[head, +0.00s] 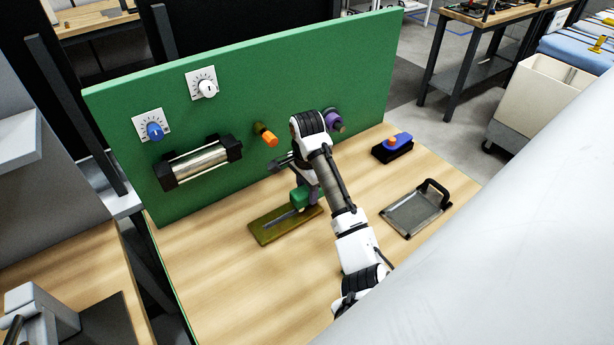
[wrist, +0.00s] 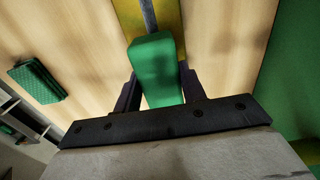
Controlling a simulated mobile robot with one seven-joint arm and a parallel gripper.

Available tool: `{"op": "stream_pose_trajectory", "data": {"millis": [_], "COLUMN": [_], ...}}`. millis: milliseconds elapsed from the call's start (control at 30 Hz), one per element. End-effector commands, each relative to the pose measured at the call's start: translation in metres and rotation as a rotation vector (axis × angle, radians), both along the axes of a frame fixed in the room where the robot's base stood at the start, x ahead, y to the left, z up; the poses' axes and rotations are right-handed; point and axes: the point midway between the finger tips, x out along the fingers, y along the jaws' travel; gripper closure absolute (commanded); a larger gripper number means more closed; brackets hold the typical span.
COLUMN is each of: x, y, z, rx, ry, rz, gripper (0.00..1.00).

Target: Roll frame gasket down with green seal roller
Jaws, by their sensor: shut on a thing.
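The green seal roller (head: 299,197) is held in my gripper (head: 306,184), low over the table. In the wrist view the roller shows as a green block (wrist: 156,70) between the two dark fingers of my gripper (wrist: 160,88). Below it lies a flat olive-yellow plate (head: 266,236) with a thin grey strip (head: 280,219) along its length, which appears to be the gasket. The plate also shows in the wrist view (wrist: 128,15), with the strip running up to the green block. I cannot tell whether the roller touches the strip; its underside is hidden.
A green panel (head: 250,90) stands behind the table, carrying two dials, a metal cylinder (head: 200,164), an orange knob (head: 266,136) and a purple knob (head: 333,118). A blue-and-black block (head: 392,147) and a handled grey plate (head: 413,213) lie right. The table's front left is clear.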

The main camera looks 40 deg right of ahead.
Motion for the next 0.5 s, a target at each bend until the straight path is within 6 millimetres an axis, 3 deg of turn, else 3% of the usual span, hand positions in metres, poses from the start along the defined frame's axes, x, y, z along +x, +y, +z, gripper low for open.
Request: {"op": "stream_pose_trajectory", "data": {"millis": [500], "x": [0.000], "y": [0.000], "z": [-0.012], "rx": [0.000], "ry": [-0.001], "rz": [0.000], "gripper": [0.87]}}
